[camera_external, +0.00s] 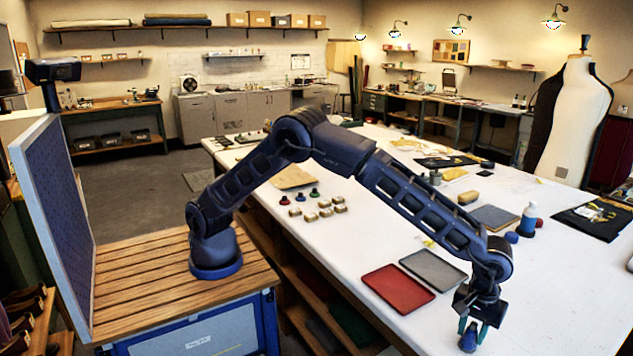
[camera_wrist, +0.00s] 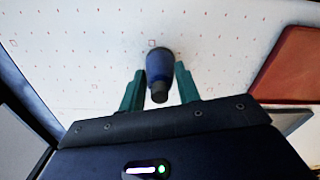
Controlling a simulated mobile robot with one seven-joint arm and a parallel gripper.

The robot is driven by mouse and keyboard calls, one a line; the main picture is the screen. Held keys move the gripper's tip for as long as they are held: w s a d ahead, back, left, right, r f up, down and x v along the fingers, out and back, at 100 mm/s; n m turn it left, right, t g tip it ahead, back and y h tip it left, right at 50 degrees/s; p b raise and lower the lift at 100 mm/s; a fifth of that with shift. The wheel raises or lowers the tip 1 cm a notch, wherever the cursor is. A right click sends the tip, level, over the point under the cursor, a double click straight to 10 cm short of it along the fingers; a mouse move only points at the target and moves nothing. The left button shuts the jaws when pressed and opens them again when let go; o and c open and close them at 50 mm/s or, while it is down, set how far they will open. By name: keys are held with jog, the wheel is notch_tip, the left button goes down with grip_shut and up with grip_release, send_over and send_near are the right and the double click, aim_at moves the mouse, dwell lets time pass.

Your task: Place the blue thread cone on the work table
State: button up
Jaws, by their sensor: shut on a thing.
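The blue thread cone (camera_wrist: 159,66) is between the two teal fingers of my gripper (camera_wrist: 160,88) in the wrist view. In the external view the blue cone (camera_external: 468,338) shows at my gripper (camera_external: 472,326), low near the front edge of the white work table (camera_external: 400,325). My gripper is shut on the cone. The cone's narrow dark tip points toward the wrist camera. I cannot tell whether its base touches the table top.
A red tray (camera_external: 397,289) and a grey tray (camera_external: 433,268) lie behind and left of my gripper. Small thread cones (camera_external: 299,197) and several beige blocks (camera_external: 325,204) stand farther left. The table around my gripper is clear.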

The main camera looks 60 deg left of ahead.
jog(key=o, duration=1)
